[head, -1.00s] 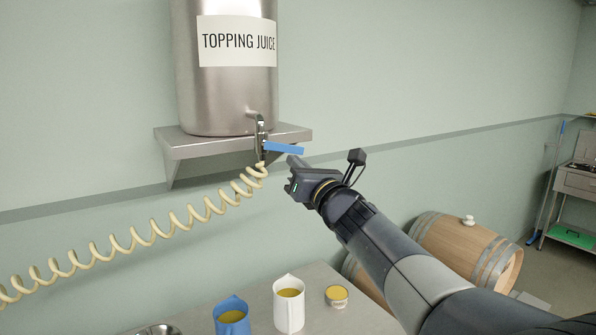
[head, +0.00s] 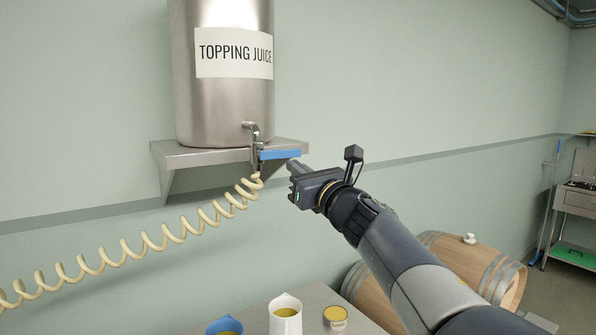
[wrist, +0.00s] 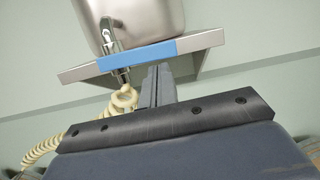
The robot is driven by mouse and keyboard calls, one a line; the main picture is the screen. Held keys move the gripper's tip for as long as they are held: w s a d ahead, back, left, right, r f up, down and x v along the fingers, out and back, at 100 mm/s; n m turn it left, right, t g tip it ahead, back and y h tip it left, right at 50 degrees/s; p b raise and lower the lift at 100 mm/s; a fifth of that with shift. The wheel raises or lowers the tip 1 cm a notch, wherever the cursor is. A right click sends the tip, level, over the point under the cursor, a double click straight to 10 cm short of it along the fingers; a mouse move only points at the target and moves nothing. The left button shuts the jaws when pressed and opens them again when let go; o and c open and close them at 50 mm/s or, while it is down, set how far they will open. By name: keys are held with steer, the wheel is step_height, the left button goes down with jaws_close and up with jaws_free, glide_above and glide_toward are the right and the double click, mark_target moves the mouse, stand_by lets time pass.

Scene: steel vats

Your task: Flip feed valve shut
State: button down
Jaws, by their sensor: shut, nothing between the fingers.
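The feed valve (head: 255,150) sits at the foot of a steel vat (head: 222,110) labelled "TOPPING JUICE". Its blue lever (head: 281,154) sticks out sideways to the right, close to level. My gripper (head: 293,168) is shut and empty, with its fingertips just below the lever's outer end. In the wrist view, the closed fingers (wrist: 158,84) point up toward the blue lever (wrist: 150,54), just under it. I cannot tell whether they touch it. The metal valve body (wrist: 110,35) shows left of the fingers.
A steel shelf (head: 185,155) carries the vat. A coiled cream hose (head: 150,241) hangs from the valve to the lower left. Below, a table holds a white jug (head: 285,316), a blue jug (head: 225,327) and a small yellow-topped container (head: 336,316). Barrels (head: 480,268) lie at right.

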steer(key=s+d+f+b, duration=0.5)
steer(key=s+f+b, duration=0.1)
steer(key=s+b, duration=0.1)
steer(key=shift+s+d, duration=0.15)
steer(key=shift+s, duration=0.4)
steer(key=w+a+r+p, duration=0.5)
steer(key=w+r+p, duration=0.1)
steer(key=w+p, duration=0.2)
steer(key=shift+a+r, duration=0.15)
stand_by(0.5)
steer(key=shift+w, duration=0.1)
stand_by(0.4)
